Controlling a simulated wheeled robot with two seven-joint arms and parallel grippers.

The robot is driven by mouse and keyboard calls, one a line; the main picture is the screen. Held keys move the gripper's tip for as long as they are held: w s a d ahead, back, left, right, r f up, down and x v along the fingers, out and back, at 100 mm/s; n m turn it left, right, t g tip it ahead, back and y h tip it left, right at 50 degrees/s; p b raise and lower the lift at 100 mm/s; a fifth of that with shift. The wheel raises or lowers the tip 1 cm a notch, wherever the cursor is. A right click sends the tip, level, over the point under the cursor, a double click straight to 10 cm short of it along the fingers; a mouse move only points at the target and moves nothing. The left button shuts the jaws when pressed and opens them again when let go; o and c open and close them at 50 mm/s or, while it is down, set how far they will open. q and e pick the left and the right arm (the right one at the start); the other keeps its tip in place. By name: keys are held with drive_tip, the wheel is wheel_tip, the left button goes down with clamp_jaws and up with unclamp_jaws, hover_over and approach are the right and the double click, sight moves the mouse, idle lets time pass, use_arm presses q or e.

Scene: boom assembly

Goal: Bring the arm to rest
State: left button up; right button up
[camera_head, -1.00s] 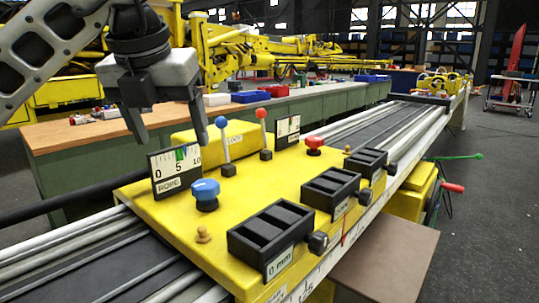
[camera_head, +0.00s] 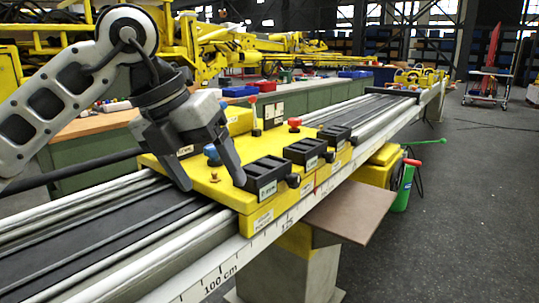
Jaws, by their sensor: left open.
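My left gripper (camera_head: 213,186) hangs from the arm that comes in from the left. Its two fingers are spread and empty, above the near left part of the yellow control panel (camera_head: 231,192). It hides part of the panel, including the gauge and blue-topped lever seen earlier. A blue knob (camera_head: 211,152) shows partly behind it. A red-topped lever (camera_head: 253,108) and a red knob (camera_head: 295,124) stand farther back. Black boxes (camera_head: 266,172) line the panel's right edge. I cannot tell whether the fingertips touch anything. My right gripper is not in view.
A long rail bench (camera_head: 120,222) with a centimetre scale runs from near left to far right under the panel. A brown board (camera_head: 343,208) juts out at its right side. A green cylinder (camera_head: 403,190) stands on the floor. The grey floor (camera_head: 470,220) at right is open.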

use_arm(q)
drive_tip(key=s+d+f+n+g+h+p, duration=0.15)
drive_tip(key=s+d+g+h, duration=0.6)
drive_tip(key=d+h, duration=0.75)
drive_tip(key=w+a+f+n+t+y+p, duration=0.15)
drive_tip(key=a+f+n+t+y, duration=0.4)
drive_tip(key=n+t, duration=0.75)
drive_tip(key=w+a+f+n+t+y+p, duration=0.1)
drive_tip(key=w+a+f+n+t+y, duration=0.2)
drive_tip(key=a+f+n+t, duration=1)
drive_tip(key=s+a+f+n+g+y+p, duration=0.1)
drive_tip(key=s+f+n+g+y, duration=0.6)
drive_tip(key=s+f, duration=0.7)
drive_tip(key=f+n+g, duration=0.2)
drive_tip(key=g, duration=0.1)
drive_tip(key=shift+a+n, duration=0.15)
drive_tip(key=shift+n, duration=0.2)
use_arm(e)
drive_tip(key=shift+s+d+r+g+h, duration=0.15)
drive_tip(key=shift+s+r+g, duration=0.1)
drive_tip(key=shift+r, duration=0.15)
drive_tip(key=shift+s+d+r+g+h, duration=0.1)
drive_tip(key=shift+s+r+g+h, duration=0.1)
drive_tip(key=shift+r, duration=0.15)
